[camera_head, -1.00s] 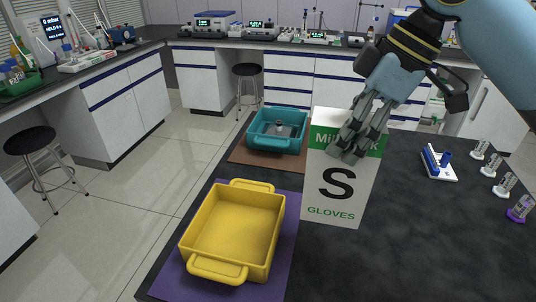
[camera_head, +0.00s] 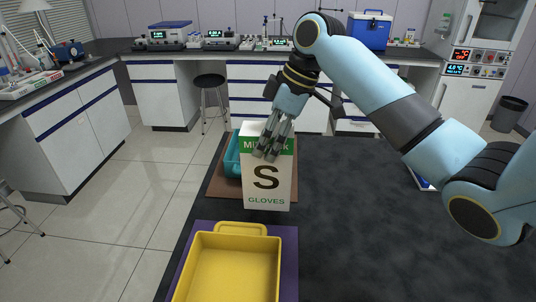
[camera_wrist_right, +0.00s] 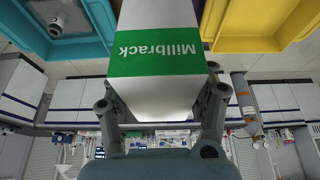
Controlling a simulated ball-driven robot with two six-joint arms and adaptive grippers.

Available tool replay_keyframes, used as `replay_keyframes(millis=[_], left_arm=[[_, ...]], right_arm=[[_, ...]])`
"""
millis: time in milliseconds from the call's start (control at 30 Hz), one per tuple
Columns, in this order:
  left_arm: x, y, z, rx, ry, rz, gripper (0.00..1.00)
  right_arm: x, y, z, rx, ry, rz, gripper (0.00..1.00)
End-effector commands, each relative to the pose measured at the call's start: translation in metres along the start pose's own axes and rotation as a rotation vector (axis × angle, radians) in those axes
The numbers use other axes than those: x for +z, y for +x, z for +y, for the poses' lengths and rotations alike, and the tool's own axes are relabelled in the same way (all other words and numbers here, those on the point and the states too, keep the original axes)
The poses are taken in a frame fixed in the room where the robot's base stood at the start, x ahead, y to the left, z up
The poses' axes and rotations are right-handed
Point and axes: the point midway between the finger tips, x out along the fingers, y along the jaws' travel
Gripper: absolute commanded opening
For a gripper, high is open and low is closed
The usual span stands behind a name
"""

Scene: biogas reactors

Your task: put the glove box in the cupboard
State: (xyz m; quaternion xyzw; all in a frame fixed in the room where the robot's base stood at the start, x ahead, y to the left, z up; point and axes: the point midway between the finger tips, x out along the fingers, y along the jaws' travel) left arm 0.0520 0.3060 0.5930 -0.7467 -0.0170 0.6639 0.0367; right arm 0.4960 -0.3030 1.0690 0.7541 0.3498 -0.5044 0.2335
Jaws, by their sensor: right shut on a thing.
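The glove box (camera_head: 266,190) is a white carton with a green band, a large black S and the word GLOVES. My right gripper (camera_head: 270,148) is shut on its upper part and holds it upright over the table, in front of the teal tray. In the right wrist view the box (camera_wrist_right: 157,62) sits between the two fingers of the right gripper (camera_wrist_right: 162,108). White cupboard fronts (camera_head: 100,110) with blue trim show under the benches at the back and left; I cannot tell which is the task's cupboard. My left gripper is not in view.
A yellow tray (camera_head: 273,240) stands on a purple mat at the front of the dark table (camera_head: 370,240). A teal tray (camera_head: 231,155) on a brown mat is partly hidden behind the box. A black stool (camera_head: 210,81) stands on the open floor (camera_head: 150,185).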

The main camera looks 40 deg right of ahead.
Motion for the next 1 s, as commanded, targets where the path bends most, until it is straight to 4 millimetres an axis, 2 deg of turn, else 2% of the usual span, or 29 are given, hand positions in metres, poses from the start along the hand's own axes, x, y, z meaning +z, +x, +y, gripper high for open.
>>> replay_keyframes(millis=[133,333,500,733,767,900,1000], left_arm=[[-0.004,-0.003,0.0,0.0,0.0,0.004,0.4],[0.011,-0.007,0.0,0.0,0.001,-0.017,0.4],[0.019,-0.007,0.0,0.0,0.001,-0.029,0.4],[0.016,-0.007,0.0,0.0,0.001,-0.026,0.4],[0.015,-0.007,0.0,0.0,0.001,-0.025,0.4],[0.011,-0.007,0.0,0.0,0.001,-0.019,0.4],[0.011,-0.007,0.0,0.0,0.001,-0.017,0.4]], right_arm=[[0.003,0.011,0.002,-0.001,0.0,0.0,0.0],[0.013,0.036,0.002,0.001,-0.001,0.001,0.0],[0.014,0.038,0.003,0.003,-0.003,0.002,0.0],[0.015,0.041,0.002,0.002,-0.001,0.001,0.0],[0.016,0.041,0.002,0.001,-0.001,0.0,0.61],[0.016,0.041,0.002,0.001,-0.001,0.0,0.79],[0.016,0.041,0.002,0.001,-0.001,0.0,0.82]])
